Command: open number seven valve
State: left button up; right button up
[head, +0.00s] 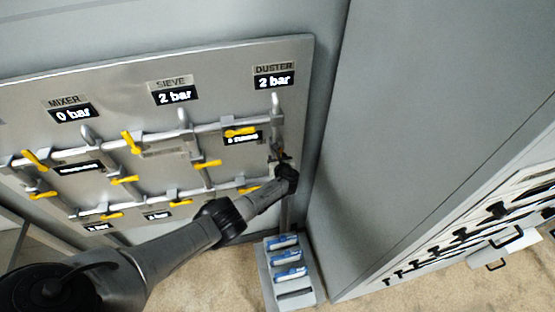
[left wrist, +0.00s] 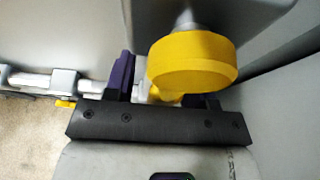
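The valve panel (head: 228,75) carries several yellow valve handles, such as those at the left (head: 35,160), the middle (head: 131,143) and the upper right (head: 240,132). I cannot read which one is number seven. My left gripper (head: 281,157) is at the panel's right edge, by the rightmost vertical pipe. In the left wrist view, a large rounded yellow handle (left wrist: 192,65) is close in front of the gripper (left wrist: 163,88). The fingers are apart, with a gap between the left finger and the yellow part. The right finger is partly hidden behind the handle. My right gripper is out of view.
Displays above the columns read MIXER 0 bar (head: 73,113), SIEVE 2 bar (head: 177,96) and DUSTER 2 bar (head: 274,80). A grey cabinet (head: 420,120) stands close to the right of the panel. A rack with blue-topped items (head: 312,285) is on the floor below.

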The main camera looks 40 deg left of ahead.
pick_arm(q)
jog(key=p+v, duration=0.5)
jog(key=v, duration=0.8)
jog(key=shift+s+d+r, duration=0.2)
jog(key=shift+s+d, duration=0.05)
dwell(0.4)
